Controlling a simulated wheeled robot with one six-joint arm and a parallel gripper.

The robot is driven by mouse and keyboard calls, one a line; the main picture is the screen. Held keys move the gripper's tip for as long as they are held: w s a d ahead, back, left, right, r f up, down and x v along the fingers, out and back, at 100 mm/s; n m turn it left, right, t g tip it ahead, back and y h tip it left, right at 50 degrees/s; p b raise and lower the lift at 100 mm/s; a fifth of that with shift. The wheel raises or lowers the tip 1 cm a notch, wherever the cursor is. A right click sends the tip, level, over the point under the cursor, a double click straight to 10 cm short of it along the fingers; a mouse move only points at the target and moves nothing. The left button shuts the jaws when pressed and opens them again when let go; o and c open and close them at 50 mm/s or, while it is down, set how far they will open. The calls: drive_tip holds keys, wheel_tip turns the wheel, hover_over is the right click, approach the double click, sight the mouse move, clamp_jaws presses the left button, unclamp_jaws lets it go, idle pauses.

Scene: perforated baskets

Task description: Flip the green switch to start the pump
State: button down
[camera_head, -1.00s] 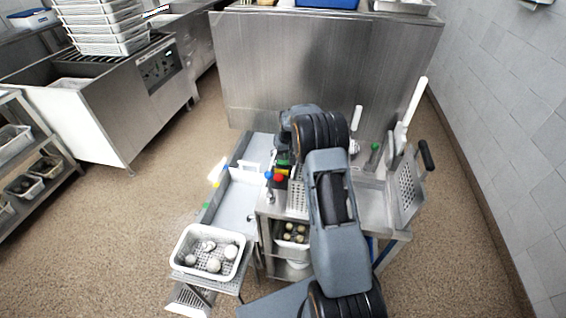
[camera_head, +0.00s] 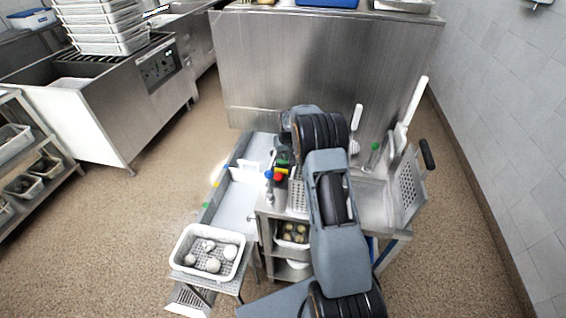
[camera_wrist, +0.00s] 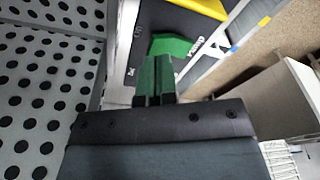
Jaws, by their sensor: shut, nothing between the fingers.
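The green switch (camera_wrist: 172,45) sits on a dark panel (camera_wrist: 140,35) with white lettering in the wrist view. My gripper (camera_wrist: 155,64) has its two green-faced fingers pressed together, with nothing between them. The fingertips are right at the switch's near edge in the picture; I cannot tell whether they touch it. A yellow part (camera_wrist: 203,7) lies just beyond the switch. In the head view my arm hides most of the panel; small red (camera_head: 279,177) and blue (camera_head: 268,175) parts show left of it.
A perforated metal surface (camera_wrist: 45,85) fills the left of the wrist view. A white basket (camera_head: 175,262) of pale round items stands at the lower left in the head view. Open floor lies left.

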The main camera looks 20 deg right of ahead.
drive_tip(key=shift+f+b, duration=0.65)
drive_tip(key=shift+f, duration=0.25)
drive_tip(key=shift+r, duration=0.15)
drive_tip(key=shift+r+p, duration=1.85)
drive_tip(key=shift+r, duration=1.55)
drive_tip(key=shift+r, duration=0.15)
drive_tip(key=s+a+r+t, duration=0.1)
drive_tip(key=s+a+r, duration=0.3)
drive_tip(key=s+r, duration=0.3)
drive_tip(key=s+a+r, duration=0.4)
drive_tip(key=s+r, duration=0.1)
drive_tip(key=r, duration=0.3)
drive_tip(key=s+a+r, duration=0.1)
drive_tip(key=s+a, duration=0.1)
drive_tip(key=s, duration=0.8)
drive_tip(key=s+a+r+t, duration=0.1)
drive_tip(key=s+a, duration=0.1)
drive_tip(key=s, duration=0.8)
drive_tip(key=shift+a+r+n, duration=0.3)
drive_tip(key=shift+r+n, duration=0.1)
